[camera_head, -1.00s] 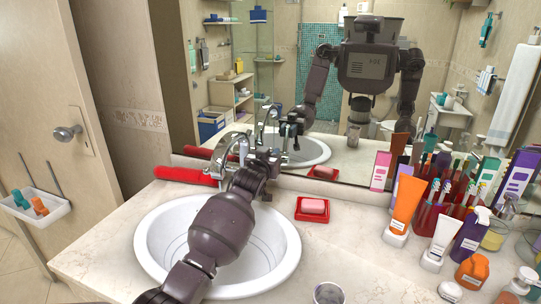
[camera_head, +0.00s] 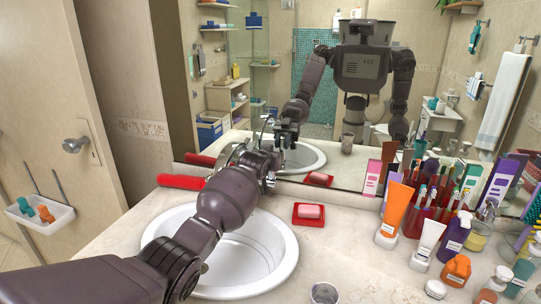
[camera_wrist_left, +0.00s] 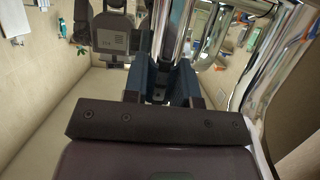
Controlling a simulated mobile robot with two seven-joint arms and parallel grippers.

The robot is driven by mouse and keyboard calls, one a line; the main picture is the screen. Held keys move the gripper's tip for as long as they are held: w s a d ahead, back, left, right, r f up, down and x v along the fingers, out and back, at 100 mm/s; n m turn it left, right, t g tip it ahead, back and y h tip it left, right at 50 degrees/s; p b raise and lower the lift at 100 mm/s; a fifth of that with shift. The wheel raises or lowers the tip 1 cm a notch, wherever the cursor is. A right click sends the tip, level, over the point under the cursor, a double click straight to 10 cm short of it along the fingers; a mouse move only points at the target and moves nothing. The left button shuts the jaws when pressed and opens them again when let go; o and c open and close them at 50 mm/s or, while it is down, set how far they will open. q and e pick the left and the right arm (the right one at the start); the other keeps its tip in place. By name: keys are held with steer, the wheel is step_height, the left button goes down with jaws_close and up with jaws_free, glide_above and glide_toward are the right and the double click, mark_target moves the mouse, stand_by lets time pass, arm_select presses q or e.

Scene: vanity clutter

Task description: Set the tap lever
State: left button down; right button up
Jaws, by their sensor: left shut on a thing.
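The chrome tap stands at the back of the white sink (camera_head: 270,262). Its spout (camera_head: 226,156) is mostly hidden behind my left forearm. My left gripper (camera_head: 270,163) is at the tap, in front of the mirror. In the left wrist view its dark fingers (camera_wrist_left: 163,82) are closed around a chrome bar (camera_wrist_left: 172,32), which seems to be the tap lever. The wider chrome spout (camera_wrist_left: 270,60) curves past on the right, apart from the fingers. The lever's angle is hard to tell in the head view. My right gripper is seen only as a mirror reflection, if at all.
A red rolled item (camera_head: 181,182) lies left of the tap. A cup (camera_head: 324,293) stands at the front edge.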

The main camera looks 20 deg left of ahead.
arm_select(q)
steer(key=shift+r, duration=0.15)
steer(key=c, duration=0.9)
jaws_free()
steer(key=shift+w, duration=0.15)
steer(key=shift+s, duration=0.2)
steer(key=shift+s+r, duration=0.15)
steer(key=shift+s, duration=0.4)
steer(key=shift+v, duration=4.7)
